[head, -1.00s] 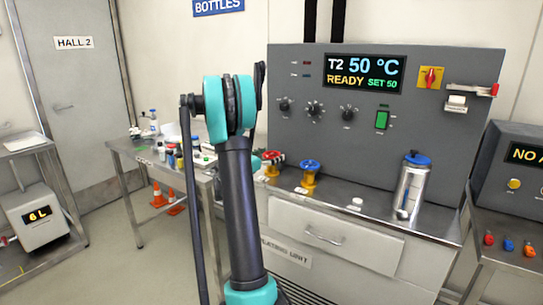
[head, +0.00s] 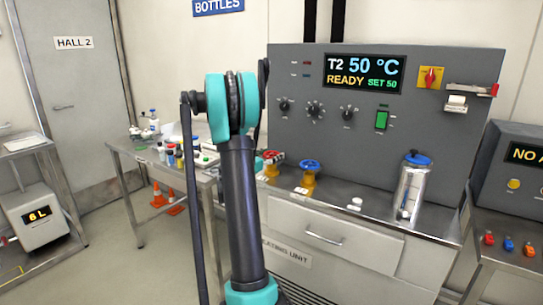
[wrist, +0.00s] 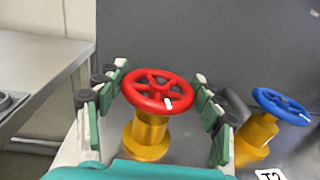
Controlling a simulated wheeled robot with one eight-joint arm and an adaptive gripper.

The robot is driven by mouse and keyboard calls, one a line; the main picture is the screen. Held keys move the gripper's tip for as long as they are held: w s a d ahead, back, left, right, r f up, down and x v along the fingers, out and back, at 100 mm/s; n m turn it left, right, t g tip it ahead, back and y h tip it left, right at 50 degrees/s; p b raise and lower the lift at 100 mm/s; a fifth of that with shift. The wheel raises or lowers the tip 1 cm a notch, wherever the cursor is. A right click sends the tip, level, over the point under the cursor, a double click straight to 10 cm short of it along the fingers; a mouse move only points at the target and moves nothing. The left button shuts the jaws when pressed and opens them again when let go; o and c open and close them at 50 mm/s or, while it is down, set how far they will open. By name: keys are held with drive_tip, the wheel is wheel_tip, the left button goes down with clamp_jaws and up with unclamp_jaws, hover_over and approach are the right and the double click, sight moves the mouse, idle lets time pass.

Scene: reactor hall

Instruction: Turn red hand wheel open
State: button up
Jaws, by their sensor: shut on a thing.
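The red hand wheel (wrist: 160,88) sits on a yellow valve body (wrist: 146,135) and has a white mark on the front right of its rim. My gripper (wrist: 160,80) is around the wheel, one finger on each side, and shut on its rim. Narrow gaps seem to show in the wrist view, so the exact contact points are unclear. In the head view the red wheel (head: 271,157) shows at the left end of the steel bench, just right of my arm, which hides much of my gripper.
A blue hand wheel (wrist: 283,106) on its own yellow valve stands close to the right of my gripper. A grey control panel (head: 375,150), reading T2 50 °C READY, rises behind. A steel flask (head: 411,187) stands farther right. A side table (head: 125,147) with bottles is at left.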

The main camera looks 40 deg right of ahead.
sight(272, 154)
drive_tip(key=n+t+y, duration=0.2)
drive_tip(key=t, duration=0.1)
drive_tip(key=n+t+y, duration=0.2)
drive_tip(key=t, duration=0.1)
drive_tip(key=n+t+y, duration=0.1)
drive_tip(key=n+t, duration=0.1)
drive_tip(key=shift+s+d+n+t+y, duration=0.2)
drive_tip(key=shift+s+n+t+y, duration=0.05)
drive_tip(key=shift+n+t+y, duration=0.15)
drive_tip(key=n+t+y, duration=0.2)
drive_tip(key=n+y, duration=0.1)
drive_tip(key=y, duration=0.1)
drive_tip(key=shift+t+y, duration=0.3)
drive_tip(key=shift+w+n+t+y, duration=0.15)
drive_tip(key=shift+n+t+y, duration=0.45)
drive_tip(key=shift+n+y, duration=1.15)
drive_tip(key=shift+a+y, duration=0.1)
drive_tip(key=shift+y, duration=0.25)
drive_tip(key=o, duration=1.2)
drive_tip(key=shift+c, duration=0.2)
drive_tip(key=shift+r, duration=0.15)
wheel_tip(272, 154, up, 10)
drive_tip(key=shift+f, duration=0.15)
